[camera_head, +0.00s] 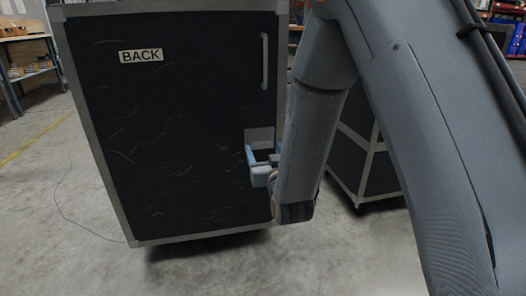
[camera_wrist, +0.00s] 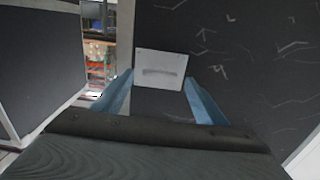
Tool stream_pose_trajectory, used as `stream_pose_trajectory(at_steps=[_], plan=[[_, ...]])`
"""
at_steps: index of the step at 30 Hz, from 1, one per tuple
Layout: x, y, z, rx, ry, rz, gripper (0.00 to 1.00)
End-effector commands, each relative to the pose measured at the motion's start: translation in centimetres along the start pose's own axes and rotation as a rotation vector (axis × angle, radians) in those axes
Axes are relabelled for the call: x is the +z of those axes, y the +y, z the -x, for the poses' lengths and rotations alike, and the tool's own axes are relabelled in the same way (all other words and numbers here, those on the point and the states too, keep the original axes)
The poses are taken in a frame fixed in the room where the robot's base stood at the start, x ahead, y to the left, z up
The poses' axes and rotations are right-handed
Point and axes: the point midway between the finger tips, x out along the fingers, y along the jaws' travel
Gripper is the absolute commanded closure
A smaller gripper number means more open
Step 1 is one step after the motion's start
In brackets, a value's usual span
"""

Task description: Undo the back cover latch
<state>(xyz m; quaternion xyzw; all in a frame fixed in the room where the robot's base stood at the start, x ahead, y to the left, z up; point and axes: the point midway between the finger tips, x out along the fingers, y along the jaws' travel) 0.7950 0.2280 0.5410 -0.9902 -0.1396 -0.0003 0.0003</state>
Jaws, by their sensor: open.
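The back cover (camera_head: 170,110) is a tall black scuffed panel with a grey frame and a white BACK label (camera_head: 141,56). The latch (camera_head: 260,136) is a light grey plate near the cover's right edge, below the handle, partly hidden behind my gripper. In the wrist view the latch (camera_wrist: 160,69) is a grey square plate with a slot-like recess, just beyond and between my fingertips. My gripper (camera_head: 262,156) is open and empty in front of the cover at the latch's lower part. Its blue fingers (camera_wrist: 158,92) stand on either side. I cannot tell whether they touch the cover.
A vertical grey handle (camera_head: 265,61) stands out above the latch. Another dark case (camera_head: 352,160) with a light frame is behind my arm at right. A workbench (camera_head: 22,66) stands at far left. A thin cable (camera_head: 66,205) lies on the open floor at left.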

Motion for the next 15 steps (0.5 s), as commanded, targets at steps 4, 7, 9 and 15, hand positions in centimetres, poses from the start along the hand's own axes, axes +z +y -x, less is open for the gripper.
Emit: stream_pose_trajectory(at_steps=[4, 7, 9, 15], plan=[[0.1, 0.0, -1.9, 0.0, 0.002, 0.0, 0.34], [0.1, 0.0, -2.5, 0.0, 0.0, 0.0, 0.34], [0.0, 0.0, -2.8, 0.0, 0.0, 0.001, 0.34], [0.0, 0.0, -2.8, 0.0, 0.0, 0.001, 0.34]])
